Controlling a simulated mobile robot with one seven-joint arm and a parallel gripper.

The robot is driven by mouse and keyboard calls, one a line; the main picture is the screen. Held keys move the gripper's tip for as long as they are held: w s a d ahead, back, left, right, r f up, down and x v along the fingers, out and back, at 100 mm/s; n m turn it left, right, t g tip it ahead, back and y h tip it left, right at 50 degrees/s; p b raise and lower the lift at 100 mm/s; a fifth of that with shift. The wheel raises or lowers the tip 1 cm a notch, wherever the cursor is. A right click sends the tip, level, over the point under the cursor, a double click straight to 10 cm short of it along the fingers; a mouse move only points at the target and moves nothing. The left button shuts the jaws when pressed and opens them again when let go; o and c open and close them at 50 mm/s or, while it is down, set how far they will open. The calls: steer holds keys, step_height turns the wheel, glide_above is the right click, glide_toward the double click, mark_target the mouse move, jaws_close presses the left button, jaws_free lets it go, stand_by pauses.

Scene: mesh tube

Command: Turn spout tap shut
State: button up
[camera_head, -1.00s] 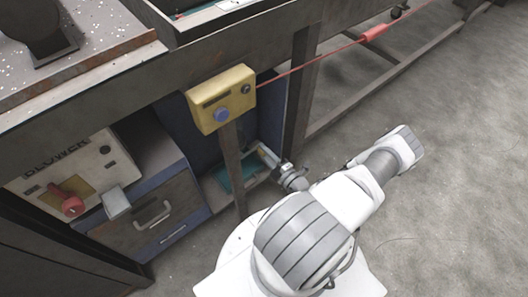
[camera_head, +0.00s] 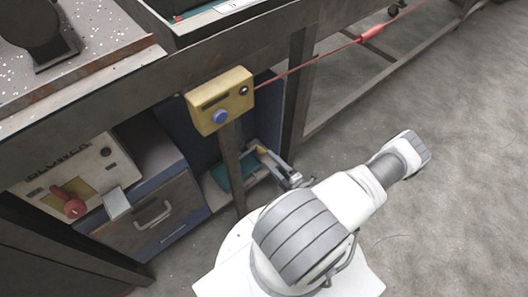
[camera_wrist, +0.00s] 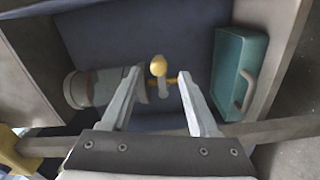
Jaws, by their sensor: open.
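The tap has a yellow rounded knob (camera_wrist: 158,66) with a short yellow crosspiece and a pale spout (camera_wrist: 163,88) below it. It is beside a grey cylindrical vessel (camera_wrist: 95,87) in the recess under the bench. My gripper (camera_wrist: 160,77) is open in the wrist view, one finger left and one right of the tap. The knob shows between the fingertips; I cannot tell whether they touch it. In the head view my gripper (camera_head: 274,162) reaches into the recess, mostly small and partly hidden by my arm.
A teal box with a handle (camera_wrist: 229,70) stands right of the tap. A grey upright wall edge (camera_wrist: 282,55) bounds the recess on the right. In the head view, a yellow button box (camera_head: 219,99) hangs on the bench above. A blower panel (camera_head: 75,180) is at left.

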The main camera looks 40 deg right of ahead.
steer(key=s+p, duration=0.1)
steer(key=s, duration=1.1)
steer(key=shift+d+p, duration=0.15)
steer(key=shift+p, duration=0.2)
